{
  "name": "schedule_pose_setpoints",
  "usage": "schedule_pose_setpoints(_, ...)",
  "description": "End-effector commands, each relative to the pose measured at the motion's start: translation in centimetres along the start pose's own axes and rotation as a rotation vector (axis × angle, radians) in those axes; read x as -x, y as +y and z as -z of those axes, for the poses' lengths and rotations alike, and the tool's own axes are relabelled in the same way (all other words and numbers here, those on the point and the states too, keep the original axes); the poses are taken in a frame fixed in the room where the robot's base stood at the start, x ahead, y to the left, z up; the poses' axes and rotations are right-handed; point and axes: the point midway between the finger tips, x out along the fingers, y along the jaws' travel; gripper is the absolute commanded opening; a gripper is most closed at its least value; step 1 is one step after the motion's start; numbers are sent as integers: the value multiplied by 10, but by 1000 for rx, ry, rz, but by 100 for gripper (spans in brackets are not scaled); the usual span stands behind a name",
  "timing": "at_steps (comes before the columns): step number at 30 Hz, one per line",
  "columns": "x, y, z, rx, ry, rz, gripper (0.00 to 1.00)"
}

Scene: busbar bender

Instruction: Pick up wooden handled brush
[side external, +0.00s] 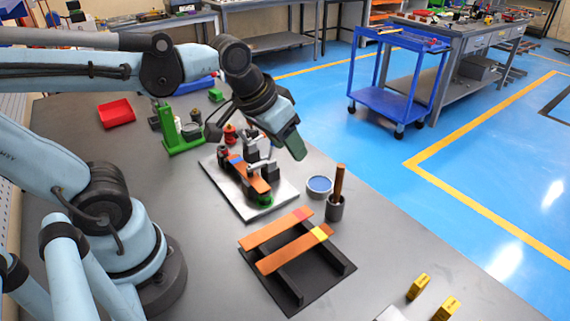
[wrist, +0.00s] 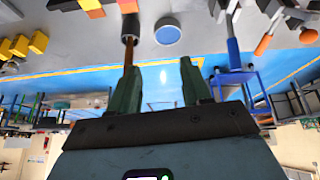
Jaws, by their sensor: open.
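The wooden handled brush (side external: 339,182) stands upright in a small dark cup (side external: 335,210) near the table's right edge. Its brown handle points up; its lower end is hidden in the cup. My gripper (side external: 294,143) is above and to the left of the brush in the side view, over the table's edge, apart from it. In the wrist view my gripper (wrist: 158,78) shows two green fingers spread wide with nothing between them. There the brush handle (wrist: 129,54) runs from the dark cup (wrist: 130,25) to behind the left fingertip.
A round blue-topped container (side external: 319,186) stands close beside the cup. A metal plate with a bending fixture (side external: 245,208) lies to the left. A black rack (side external: 291,300) with two copper bars is in front. Yellow blocks (side external: 418,287) sit at front right.

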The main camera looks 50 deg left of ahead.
Motion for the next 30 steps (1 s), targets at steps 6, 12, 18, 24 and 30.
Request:
schedule_pose_setpoints(6,0,25,37,95,-190,11,48)
schedule_pose_setpoints(12,-9,48,61,177,-351,55,48)
schedule_pose_setpoints(18,-18,63,73,228,-450,98,48)
schedule_pose_setpoints(24,-26,67,73,243,-478,113,48)
schedule_pose_setpoints(30,-51,66,60,243,-477,113,48)
